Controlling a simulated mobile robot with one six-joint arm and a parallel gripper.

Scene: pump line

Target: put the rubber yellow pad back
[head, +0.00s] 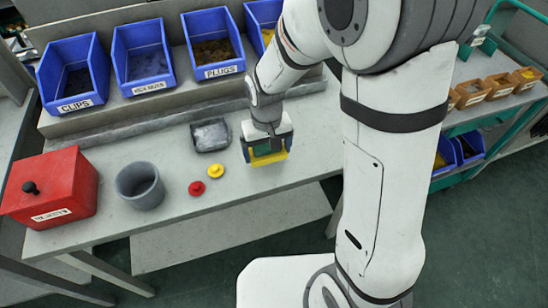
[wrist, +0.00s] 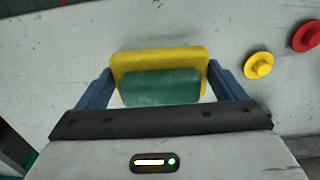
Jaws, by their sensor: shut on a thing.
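The yellow pad (wrist: 158,57) is a rounded slab between the two blue fingers of my gripper (wrist: 160,67) in the wrist view. The fingers meet its left and right ends, so my gripper is shut on it. A smaller green block (wrist: 160,88) lies against the pad on the camera side; I cannot tell whether they are joined. In the head view my gripper (head: 266,152) points down over the bench, with the yellow pad (head: 269,160) showing at its lower edge. I cannot tell whether the pad touches the bench top.
A grey tray (head: 210,148), a yellow button (head: 215,170) and a red button (head: 196,188) lie left of my gripper. Further left are a grey cup (head: 140,187) and a red box (head: 50,190). Labelled blue bins (head: 146,82) line the back. The bench (head: 310,150) right of my gripper is clear.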

